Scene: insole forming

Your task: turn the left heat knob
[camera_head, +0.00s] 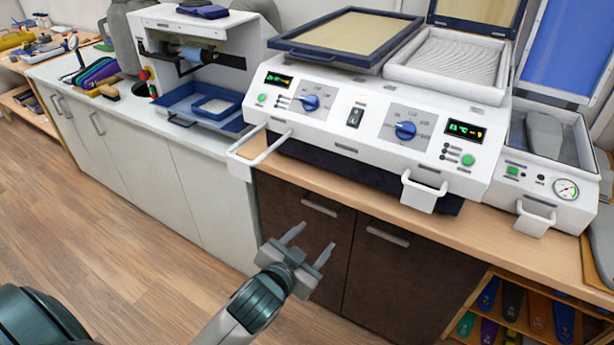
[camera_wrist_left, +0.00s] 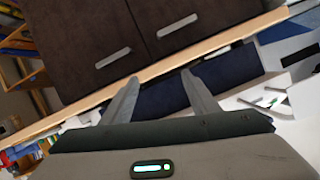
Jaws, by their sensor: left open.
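The left heat knob (camera_head: 311,103) is a round blue knob on the white front panel of the heating machine (camera_head: 353,118), beside the left green display. A second blue knob (camera_head: 405,130) sits further right on the same panel. My left gripper (camera_head: 311,248) is open and empty, below and in front of the machine, before the dark cabinet doors. It is well apart from the knob. In the left wrist view its two fingers (camera_wrist_left: 155,90) are spread with nothing between them. The knob cannot be made out in the left wrist view. My right gripper is not in view.
White bar handles (camera_head: 265,148) and (camera_head: 422,192) stick out from the machine's front. A wooden counter edge (camera_head: 380,200) runs below it. A press with a blue tray (camera_head: 205,105) stands left, a unit with a gauge (camera_head: 566,189) right. The floor at left is clear.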

